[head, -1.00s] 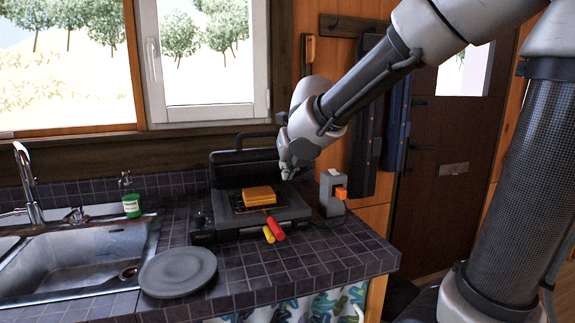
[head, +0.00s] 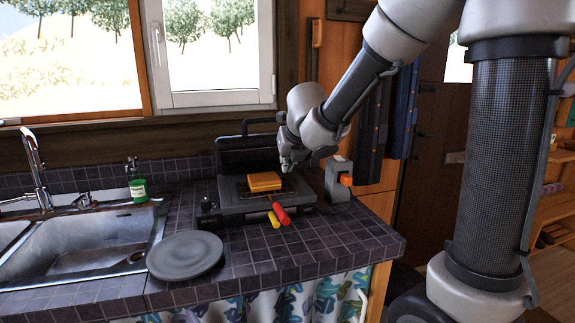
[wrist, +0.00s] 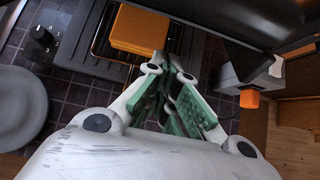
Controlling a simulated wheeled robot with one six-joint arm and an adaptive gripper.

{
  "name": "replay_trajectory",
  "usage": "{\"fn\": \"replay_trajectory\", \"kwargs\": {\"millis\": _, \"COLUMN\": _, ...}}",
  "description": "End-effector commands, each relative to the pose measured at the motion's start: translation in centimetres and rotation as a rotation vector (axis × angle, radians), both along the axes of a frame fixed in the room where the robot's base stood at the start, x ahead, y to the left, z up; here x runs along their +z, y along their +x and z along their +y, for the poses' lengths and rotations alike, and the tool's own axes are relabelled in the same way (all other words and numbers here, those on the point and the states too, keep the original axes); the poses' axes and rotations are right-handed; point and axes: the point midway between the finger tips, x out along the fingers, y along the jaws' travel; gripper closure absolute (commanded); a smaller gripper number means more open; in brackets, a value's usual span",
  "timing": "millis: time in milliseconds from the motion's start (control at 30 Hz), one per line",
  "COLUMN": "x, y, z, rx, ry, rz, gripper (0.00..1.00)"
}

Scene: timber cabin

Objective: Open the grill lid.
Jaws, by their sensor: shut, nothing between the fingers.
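The grill (head: 265,205) stands on the tiled counter with its dark lid (head: 232,158) raised at the back and its handle on top. It also shows in the wrist view (wrist: 85,58), with the lid at the upper right (wrist: 215,18). An orange block (head: 264,181) rests on the grill plate and shows in the wrist view (wrist: 139,29). My gripper (head: 288,166) is shut and empty. It hangs above the right side of the grill, in front of the lid and right of the block. In the wrist view its green-padded fingers (wrist: 172,85) are together. Whether it touches the lid cannot be told.
A grey plate (head: 185,256) lies front left, beside the sink (head: 85,240). Red (head: 280,214) and yellow (head: 273,220) pieces stick out at the grill's front. A grey box with an orange part (head: 338,180) stands close right. A green bottle (head: 137,188) is by the sink.

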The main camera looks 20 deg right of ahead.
Motion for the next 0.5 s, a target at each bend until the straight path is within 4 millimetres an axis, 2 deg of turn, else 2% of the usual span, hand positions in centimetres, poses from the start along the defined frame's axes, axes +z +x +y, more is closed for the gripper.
{"fn": "replay_trajectory", "kwargs": {"millis": 500, "x": 2.3, "y": 1.1, "z": 0.1, "rx": 0.001, "ry": 0.002, "rz": 0.004, "gripper": 1.00}}
